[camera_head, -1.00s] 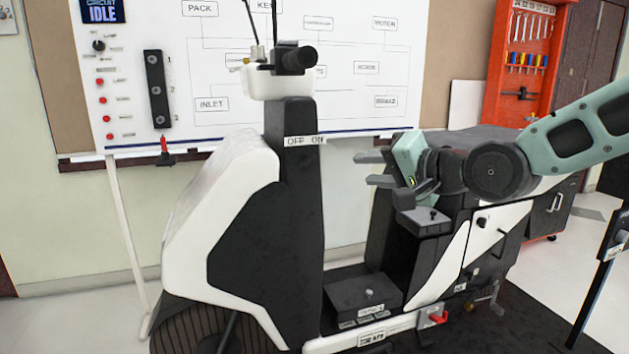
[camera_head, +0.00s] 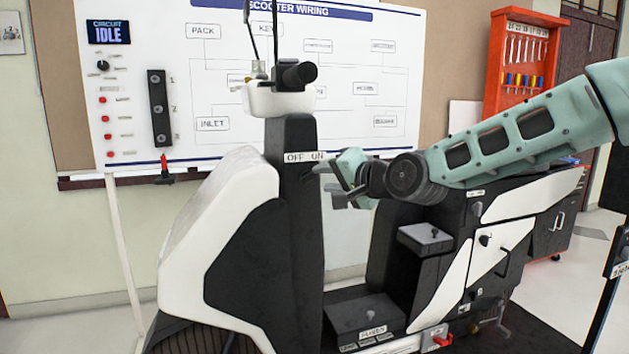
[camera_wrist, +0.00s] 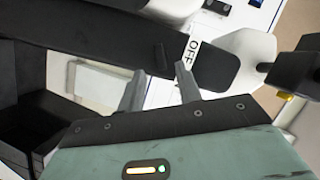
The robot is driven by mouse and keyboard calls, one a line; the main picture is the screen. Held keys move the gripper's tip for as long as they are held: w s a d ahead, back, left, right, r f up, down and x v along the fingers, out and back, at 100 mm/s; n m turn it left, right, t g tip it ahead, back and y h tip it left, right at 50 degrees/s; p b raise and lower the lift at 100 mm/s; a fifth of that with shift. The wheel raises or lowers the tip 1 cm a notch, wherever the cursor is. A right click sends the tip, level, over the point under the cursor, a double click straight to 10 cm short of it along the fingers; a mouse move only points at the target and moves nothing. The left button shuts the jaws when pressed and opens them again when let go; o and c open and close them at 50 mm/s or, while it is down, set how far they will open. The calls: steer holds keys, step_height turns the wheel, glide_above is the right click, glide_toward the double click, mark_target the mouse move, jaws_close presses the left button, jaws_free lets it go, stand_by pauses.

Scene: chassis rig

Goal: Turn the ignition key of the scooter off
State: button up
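The white scooter (camera_head: 220,220) has a black front column (camera_head: 297,215) with an OFF/ON label (camera_head: 305,157) near its top. In the wrist view, a small dark upright piece that looks like the ignition key (camera_wrist: 161,57) stands out from the black column beside the OFF label (camera_wrist: 190,52). My gripper (camera_head: 326,180) is at the column's right side, just below the ON end of the label. In the wrist view my gripper (camera_wrist: 158,82) has its two fingers apart, with nothing between them. The key is just beyond the fingertips.
The handlebar (camera_head: 292,80) is above the column. A whiteboard (camera_head: 400,100) with a wiring diagram, a lit IDLE display and several red lamps stands behind. Black boxes (camera_head: 365,315) sit on the floorboard and seat base below my arm. A red tool rack (camera_head: 520,65) is at the back right.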

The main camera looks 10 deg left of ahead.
mark_target(310, 178)
steer(key=x, duration=0.5)
jaws_close()
